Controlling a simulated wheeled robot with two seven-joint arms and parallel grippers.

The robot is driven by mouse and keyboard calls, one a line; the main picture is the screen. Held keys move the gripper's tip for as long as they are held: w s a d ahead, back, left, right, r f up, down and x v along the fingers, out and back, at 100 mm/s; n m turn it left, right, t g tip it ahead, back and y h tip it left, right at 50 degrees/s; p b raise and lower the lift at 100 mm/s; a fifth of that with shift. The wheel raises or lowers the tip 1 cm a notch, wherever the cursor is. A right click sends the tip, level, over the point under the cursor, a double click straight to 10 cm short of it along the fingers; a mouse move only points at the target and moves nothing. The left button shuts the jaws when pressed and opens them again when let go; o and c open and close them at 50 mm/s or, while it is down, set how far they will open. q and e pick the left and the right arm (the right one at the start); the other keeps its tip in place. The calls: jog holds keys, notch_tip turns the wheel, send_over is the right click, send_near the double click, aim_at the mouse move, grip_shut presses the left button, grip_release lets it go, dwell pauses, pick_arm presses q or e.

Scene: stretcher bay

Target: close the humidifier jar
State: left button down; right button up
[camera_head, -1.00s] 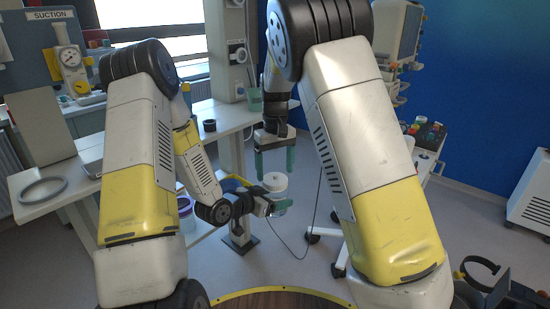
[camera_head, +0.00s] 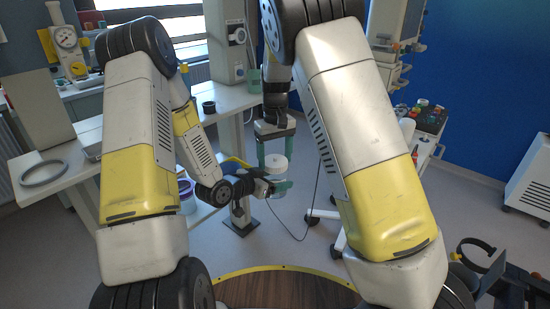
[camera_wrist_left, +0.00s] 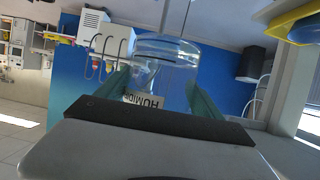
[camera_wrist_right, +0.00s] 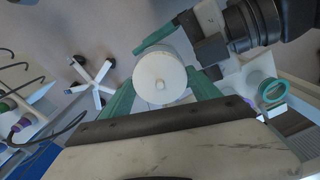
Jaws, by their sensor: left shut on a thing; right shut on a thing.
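The clear humidifier jar (camera_wrist_left: 165,65) is between my left gripper's fingers (camera_wrist_left: 158,88); its label appears upside down in the left wrist view. In the head view my left gripper (camera_head: 279,187) holds the jar upright over the floor. The white round lid (camera_head: 276,163) sits at the jar's top; whether it is fully seated I cannot tell. My right gripper (camera_head: 275,160) points down from above and is shut on the lid.
A white side table (camera_head: 60,180) with a grey ring (camera_head: 44,173) stands at the left. A trolley with coloured bottles (camera_head: 425,115) stands at the right. A thin cable (camera_head: 312,210) hangs behind the jar. A round wooden top (camera_head: 285,288) is in front, bare where visible.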

jog(key=o, duration=1.6)
jog(key=shift+o, duration=0.2)
jog(key=shift+a, duration=0.1)
notch_tip(320, 180, up, 12)
jog(key=s+d+r+m+t+y, duration=0.25)
jog(key=s+d+r, duration=0.45)
jog(key=s+d, duration=0.55)
jog(key=s+d+f+m+t, duration=0.1)
jog(key=s+d, duration=0.4)
jog(key=s, duration=0.8)
jog(key=m+t, duration=0.1)
jog(key=t, duration=0.1)
jog(key=shift+s+d+m+t, duration=0.15)
jog(key=shift+s+m+t, duration=0.15)
jog(key=shift+m+t, duration=0.05)
